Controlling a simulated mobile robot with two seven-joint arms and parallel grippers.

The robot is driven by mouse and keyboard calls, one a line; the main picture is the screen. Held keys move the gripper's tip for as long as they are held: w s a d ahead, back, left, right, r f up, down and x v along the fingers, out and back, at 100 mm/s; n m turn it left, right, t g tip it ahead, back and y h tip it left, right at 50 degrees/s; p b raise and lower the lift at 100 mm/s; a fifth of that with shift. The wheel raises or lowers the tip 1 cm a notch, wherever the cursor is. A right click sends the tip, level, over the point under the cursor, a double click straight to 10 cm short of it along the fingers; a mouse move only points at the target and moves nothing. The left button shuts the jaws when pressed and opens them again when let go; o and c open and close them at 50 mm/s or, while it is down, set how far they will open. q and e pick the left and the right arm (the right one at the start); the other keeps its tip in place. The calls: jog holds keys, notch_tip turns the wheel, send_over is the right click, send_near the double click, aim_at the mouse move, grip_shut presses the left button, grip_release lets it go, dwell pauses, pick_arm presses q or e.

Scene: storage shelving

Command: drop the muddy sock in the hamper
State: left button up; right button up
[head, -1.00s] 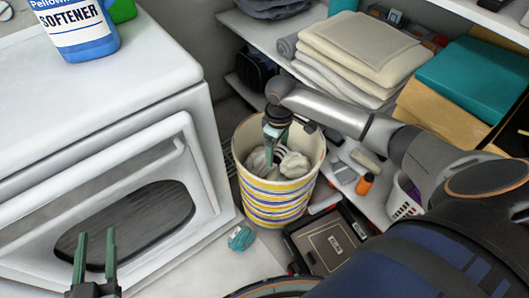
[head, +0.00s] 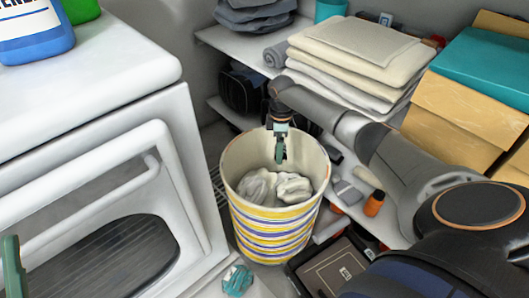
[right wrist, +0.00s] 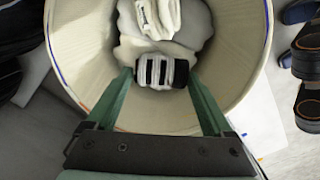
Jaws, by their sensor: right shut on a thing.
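The hamper (head: 265,230) is a round cream bin with yellow, blue and white stripes and an open top. Pale crumpled laundry (head: 272,186) lies inside it. My right gripper (head: 281,160) points down over the hamper's opening, above the laundry. In the right wrist view, a black-and-white striped cloth piece, seemingly the sock (right wrist: 163,72), sits between its fingertips. I cannot make out mud on it, and the near finger hides it in the head view. One finger of my left gripper (head: 12,265) shows at the lower left edge; the other is out of view.
A white front-loading machine (head: 165,75) stands left of the hamper. Shelves with folded towels (head: 350,60) and boxes (head: 465,100) stand behind and right. A teal item (head: 238,280) lies on the floor before the hamper, near a dark case (head: 335,270).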

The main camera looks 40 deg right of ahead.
jog(key=shift+f+b, duration=0.5)
jog(key=shift+f, duration=0.45)
jog(key=shift+f+b, duration=0.85)
jog(key=shift+b, duration=0.1)
jog(key=shift+f+b, duration=0.25)
jog(key=shift+b, duration=0.05)
pick_arm(q)
jog(key=f, duration=0.1)
jog(key=f+h, duration=0.1)
jog(key=f, duration=0.1)
jog(key=shift+s+d+f, duration=0.1)
jog(key=shift+s+d, duration=0.15)
jog(key=shift+s, duration=0.15)
pick_arm(e)
jog(key=shift+r, duration=0.1)
jog(key=o, duration=1.1)
notch_tip(320, 180, up, 12)
jog(key=p, duration=0.5)
jog(key=shift+r, duration=0.25)
pick_arm(q)
jog(key=shift+m, duration=0.5)
jog(key=r, duration=0.5)
jog(key=shift+s+a+r, duration=0.1)
jog(key=shift+a+r, duration=0.1)
jog(key=shift+a, duration=0.1)
